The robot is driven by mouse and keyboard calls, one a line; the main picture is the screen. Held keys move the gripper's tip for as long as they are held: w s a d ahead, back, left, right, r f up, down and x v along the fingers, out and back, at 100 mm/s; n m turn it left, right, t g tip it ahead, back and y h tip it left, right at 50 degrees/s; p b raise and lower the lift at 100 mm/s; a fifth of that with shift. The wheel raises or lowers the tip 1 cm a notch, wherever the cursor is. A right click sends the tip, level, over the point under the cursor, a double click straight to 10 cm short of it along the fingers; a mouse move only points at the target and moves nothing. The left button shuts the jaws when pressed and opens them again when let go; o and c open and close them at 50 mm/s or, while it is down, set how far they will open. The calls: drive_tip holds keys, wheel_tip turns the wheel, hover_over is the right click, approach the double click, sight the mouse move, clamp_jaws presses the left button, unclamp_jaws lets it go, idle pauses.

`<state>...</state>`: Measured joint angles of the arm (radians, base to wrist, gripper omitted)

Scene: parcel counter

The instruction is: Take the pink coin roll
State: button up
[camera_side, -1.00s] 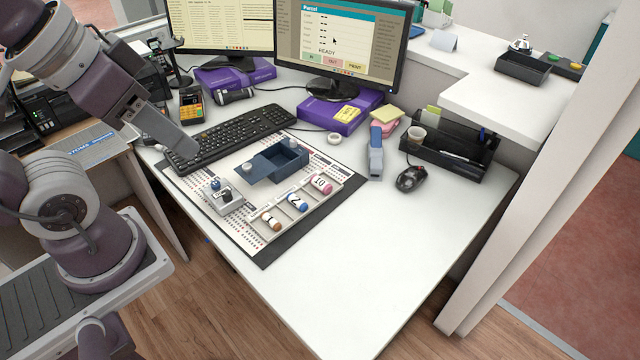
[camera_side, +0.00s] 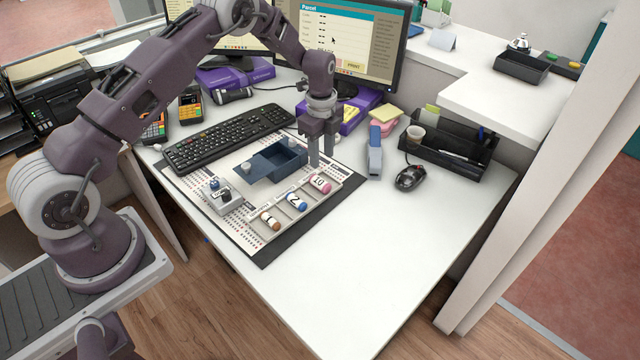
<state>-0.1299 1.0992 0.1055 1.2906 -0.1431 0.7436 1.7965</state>
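The pink coin roll (camera_side: 320,183) lies in the right end compartment of a pale coin tray (camera_side: 340,189), with a number on its side. A blue roll (camera_side: 297,202) and a brown roll (camera_side: 270,222) lie in the compartments to its left. My gripper (camera_side: 321,163) points down just above and behind the pink roll. Its two fingers are apart with a gap between them, and nothing shows in it. I cannot tell its exact height above the roll.
A blue open box (camera_side: 284,160) stands just left of my gripper. A small grey device (camera_side: 224,199) sits left of the tray. A blue-grey stapler (camera_side: 375,160) and a black mouse (camera_side: 411,178) are to the right. The front of the white desk (camera_side: 370,270) is clear.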

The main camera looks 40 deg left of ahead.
sight(320, 180)
drive_tip(key=shift+m, duration=0.3)
wheel_tip(320, 180, down, 9)
drive_tip(key=shift+s+a+f, duration=0.1)
drive_tip(key=shift+s+f, duration=0.05)
clamp_jaws()
